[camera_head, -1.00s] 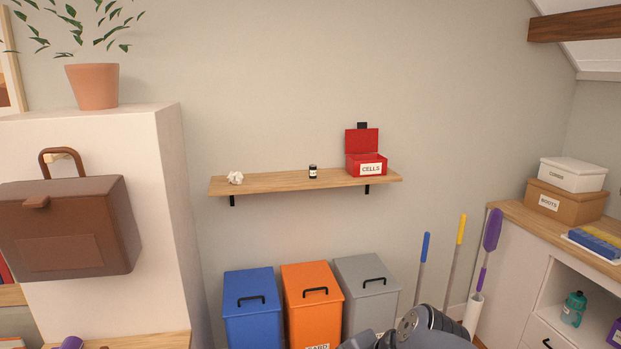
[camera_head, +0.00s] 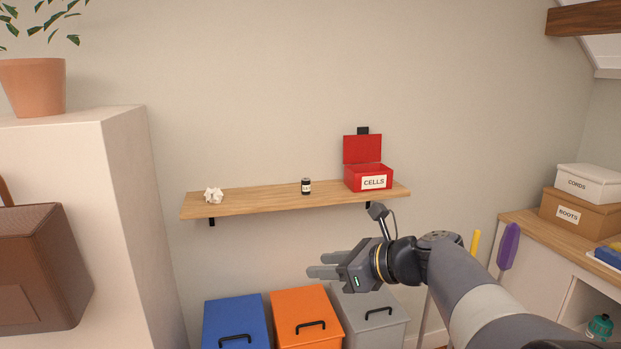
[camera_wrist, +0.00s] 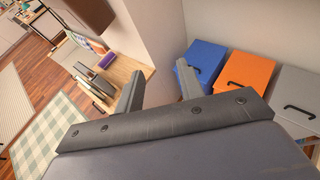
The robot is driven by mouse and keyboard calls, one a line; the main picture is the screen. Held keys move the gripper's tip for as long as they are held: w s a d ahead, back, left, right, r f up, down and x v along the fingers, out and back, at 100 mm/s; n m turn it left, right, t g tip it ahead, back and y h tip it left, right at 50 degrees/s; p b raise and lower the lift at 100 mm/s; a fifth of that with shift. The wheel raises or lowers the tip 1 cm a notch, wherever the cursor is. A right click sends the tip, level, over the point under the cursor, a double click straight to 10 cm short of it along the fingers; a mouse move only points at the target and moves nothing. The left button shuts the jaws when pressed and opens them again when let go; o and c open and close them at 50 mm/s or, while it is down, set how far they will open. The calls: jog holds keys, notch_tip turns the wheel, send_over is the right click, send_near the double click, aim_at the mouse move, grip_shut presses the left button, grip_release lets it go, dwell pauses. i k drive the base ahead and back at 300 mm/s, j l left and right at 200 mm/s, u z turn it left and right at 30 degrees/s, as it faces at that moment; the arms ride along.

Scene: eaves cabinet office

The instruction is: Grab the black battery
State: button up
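The black battery (camera_head: 306,186) is a small dark cylinder with a pale label band. It stands upright on the wooden wall shelf (camera_head: 258,198), between a crumpled white paper ball and the red box. My gripper (camera_head: 310,265) is in front of the shelf and lower than it in the head view, pointing left, apart from the battery. In the wrist view my gripper (camera_wrist: 160,90) has its two fingers spread with nothing between them. The battery does not show in the wrist view.
An open red box labelled CELLS (camera_head: 368,178) stands at the shelf's right end. The crumpled paper (camera_head: 213,195) lies at the left end. Blue (camera_head: 236,325), orange (camera_head: 305,318) and grey (camera_head: 370,315) bins stand below. A white cabinet (camera_head: 105,190) is at left.

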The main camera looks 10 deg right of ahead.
aim_at(305, 181)
jog(key=i+z, duration=0.15)
jog(key=i, duration=1.5)
